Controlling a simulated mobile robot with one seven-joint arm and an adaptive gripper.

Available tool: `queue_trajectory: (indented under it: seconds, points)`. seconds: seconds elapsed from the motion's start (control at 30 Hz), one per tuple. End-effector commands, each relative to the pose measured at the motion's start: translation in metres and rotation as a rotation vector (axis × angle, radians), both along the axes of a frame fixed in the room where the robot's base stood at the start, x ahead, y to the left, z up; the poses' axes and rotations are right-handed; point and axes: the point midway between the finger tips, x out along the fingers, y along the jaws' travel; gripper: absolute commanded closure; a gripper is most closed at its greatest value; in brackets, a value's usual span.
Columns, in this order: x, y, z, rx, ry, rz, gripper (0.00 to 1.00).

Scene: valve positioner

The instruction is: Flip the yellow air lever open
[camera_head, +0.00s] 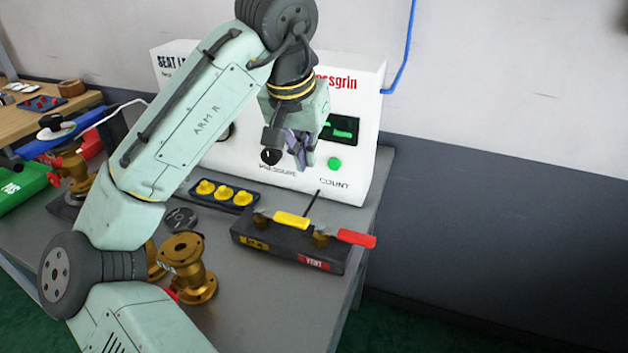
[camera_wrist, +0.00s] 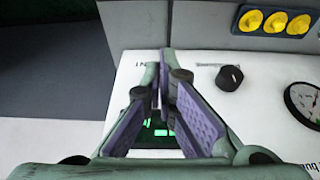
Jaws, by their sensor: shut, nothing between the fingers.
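The yellow air lever (camera_head: 291,220) lies roughly flat, pointing right, on a dark valve block (camera_head: 290,249) on the bench in the head view. A red lever (camera_head: 356,238) sits to its right on the same block, above a red label. My gripper (camera_head: 303,166) is in front of the white test machine's panel, above and apart from the yellow lever. In the wrist view its purple-padded fingers (camera_wrist: 163,88) come together and hold nothing. The yellow lever does not show in the wrist view.
The white test machine (camera_head: 351,105) stands behind, with a black knob (camera_wrist: 229,77) and a gauge (camera_wrist: 303,101). A tray of yellow caps (camera_head: 224,196) lies left of the block. Brass valves (camera_head: 187,268) stand in front. A thin dark rod rises behind the block.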

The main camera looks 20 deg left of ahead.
Motion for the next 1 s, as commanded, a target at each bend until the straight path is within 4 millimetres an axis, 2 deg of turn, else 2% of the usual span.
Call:
queue_trajectory:
  seconds: [0.33,0.47,0.63,0.93,0.97,1.0]
  points:
    - [0.0,0.0,-0.001,0.001,0.003,0.0,1.0]
    - [0.002,0.0,-0.008,0.0,0.004,0.0,1.0]
    - [0.011,0.0,-0.033,0.0,0.004,0.001,1.0]
    - [0.032,-0.001,-0.094,0.0,0.004,0.0,1.0]
    - [0.031,0.0,-0.096,0.002,0.002,0.001,1.0]
    - [0.021,0.001,-0.092,0.004,0.0,0.001,1.0]
